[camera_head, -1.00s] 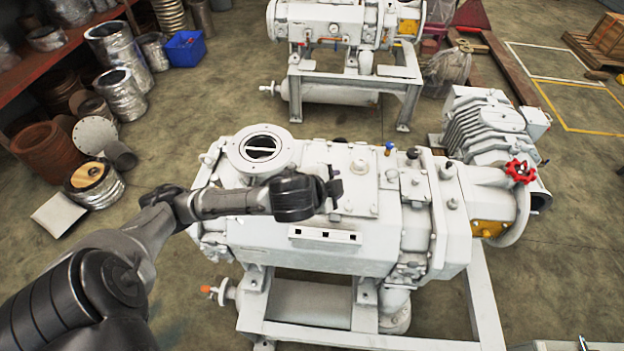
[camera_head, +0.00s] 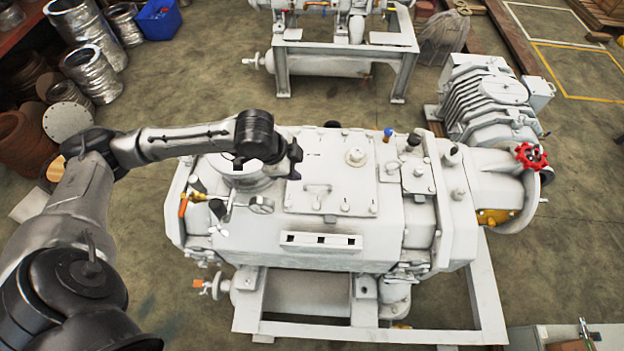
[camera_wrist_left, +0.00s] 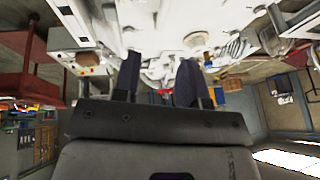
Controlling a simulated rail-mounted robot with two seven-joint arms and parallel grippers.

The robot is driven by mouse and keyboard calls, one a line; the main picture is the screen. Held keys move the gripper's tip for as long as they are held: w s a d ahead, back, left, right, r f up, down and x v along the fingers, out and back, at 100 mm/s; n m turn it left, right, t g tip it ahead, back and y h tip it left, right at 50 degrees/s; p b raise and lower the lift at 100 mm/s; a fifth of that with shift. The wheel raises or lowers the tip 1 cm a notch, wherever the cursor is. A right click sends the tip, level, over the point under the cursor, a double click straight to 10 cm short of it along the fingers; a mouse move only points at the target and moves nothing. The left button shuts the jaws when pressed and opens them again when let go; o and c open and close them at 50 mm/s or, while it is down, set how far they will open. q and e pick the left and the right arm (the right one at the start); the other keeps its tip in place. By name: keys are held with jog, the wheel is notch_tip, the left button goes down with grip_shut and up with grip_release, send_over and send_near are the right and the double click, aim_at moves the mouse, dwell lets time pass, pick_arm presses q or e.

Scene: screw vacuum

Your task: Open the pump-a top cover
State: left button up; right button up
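Pump-a appears to be the near white pump (camera_head: 325,243), on a white frame. Its top carries a flat rectangular white plate (camera_head: 330,172), which looks like the top cover, with a small handle (camera_head: 314,192) and bolts. The plate lies flat and looks shut. My left gripper (camera_head: 294,158) is above the plate's rear left corner, beside the round port (camera_head: 247,180), which my arm partly hides. I see no contact with the plate. In the left wrist view, the two dark fingers (camera_wrist_left: 160,62) stand apart with nothing between them. My right gripper is not in view.
A red valve wheel (camera_head: 532,156) and a finned motor (camera_head: 490,88) are at the pump's right. A gauge (camera_head: 262,205) and an orange-handled valve (camera_head: 184,207) stick up at its front left. Another white pump frame (camera_head: 345,45) stands behind. Metal ducts (camera_head: 93,72) lie at left.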

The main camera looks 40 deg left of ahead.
aim_at(315, 183)
pick_arm(q)
jog(key=b+x, duration=0.1)
jog(key=x, duration=1)
jog(key=shift+w+f+b, duration=0.2)
jog(key=shift+f+b, duration=0.1)
jog(key=shift+b, duration=0.05)
jog(key=c, duration=0.4)
grip_shut()
